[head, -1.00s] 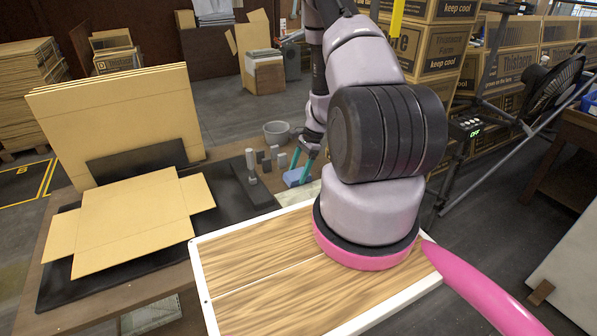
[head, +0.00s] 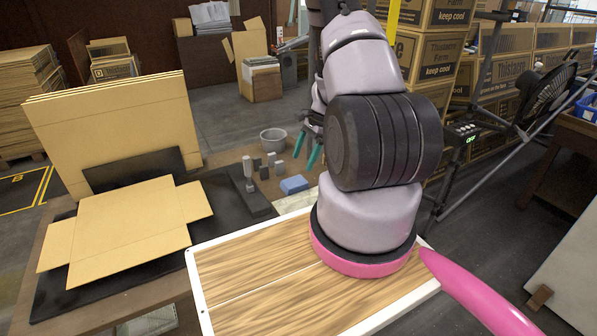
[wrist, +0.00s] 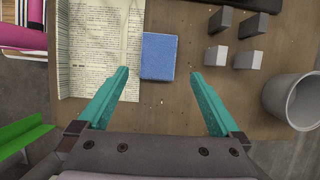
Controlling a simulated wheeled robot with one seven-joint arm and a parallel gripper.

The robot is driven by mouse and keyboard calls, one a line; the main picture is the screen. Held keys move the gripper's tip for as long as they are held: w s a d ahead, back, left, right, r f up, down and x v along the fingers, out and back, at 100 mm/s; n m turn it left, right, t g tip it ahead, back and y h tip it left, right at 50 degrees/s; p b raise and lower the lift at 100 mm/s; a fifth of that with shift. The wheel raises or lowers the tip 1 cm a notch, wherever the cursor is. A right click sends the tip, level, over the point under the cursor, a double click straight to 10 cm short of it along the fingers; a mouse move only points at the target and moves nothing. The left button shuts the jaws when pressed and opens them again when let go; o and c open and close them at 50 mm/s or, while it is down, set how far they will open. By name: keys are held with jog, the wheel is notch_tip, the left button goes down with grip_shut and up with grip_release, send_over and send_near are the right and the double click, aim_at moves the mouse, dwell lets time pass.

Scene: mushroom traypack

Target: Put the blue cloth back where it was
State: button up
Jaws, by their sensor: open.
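The blue cloth (head: 293,185) is a small folded blue block lying flat on the brown table, in front of the grey blocks in the head view. In the wrist view the blue cloth (wrist: 159,57) lies against or just beside the right edge of a printed paper sheet (wrist: 98,50). My gripper (wrist: 157,85) has teal fingers spread wide and nothing between them. In the head view my gripper (head: 307,150) is up and to the right of the cloth, apart from it, with part of it hidden behind my arm.
Several grey blocks (wrist: 247,60) stand right of the cloth in the wrist view, near a grey bucket (wrist: 302,100). A black mat with a flattened carton (head: 125,230) lies left. A white-rimmed wooden board (head: 191,262) is in the foreground. Bare table surrounds the cloth's near side.

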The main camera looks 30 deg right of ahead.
jog(key=s+a+r+n+t, duration=0.1)
jog(key=a+r+n, duration=0.25)
jog(key=r, duration=1.05)
jog(key=a+r+n+t, duration=0.2)
jog(key=a+r, duration=0.3)
jog(key=r, duration=0.9)
jog(key=s+a+r+n+t+h, duration=0.1)
jog(key=s+a+r+n, duration=0.3)
jog(key=s+r, duration=0.4)
jog(key=s+a+r+n+t+h, duration=0.1)
jog(key=s+a+r+n+t, duration=0.2)
jog(key=s+r, duration=0.5)
jog(key=s+a+n, duration=0.1)
jog(key=s, duration=0.1)
jog(key=shift+s+r, duration=0.4)
jog(key=shift+d, duration=0.1)
